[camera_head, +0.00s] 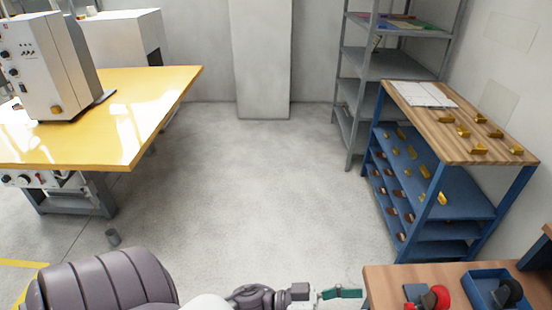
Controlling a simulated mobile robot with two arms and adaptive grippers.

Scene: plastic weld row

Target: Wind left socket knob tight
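No part is clearly a left socket knob. The white machine (43,65) on the yellow-topped table at the left has small dark knobs on its front, too small to tell apart. More dark round knobs (22,180) show on a unit under that table. A red round part with a dark piece (436,297) lies on the wooden bench at the lower right. My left gripper (341,293), with teal finger parts, is at the bottom edge just left of that bench, far from the white machine. Its opening is unclear. My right gripper is out of view.
A blue tray (487,301) with a dark round part stands on the wooden bench (385,281). A blue rack (452,208) with gold pieces and grey shelving (390,62) stand at the right.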

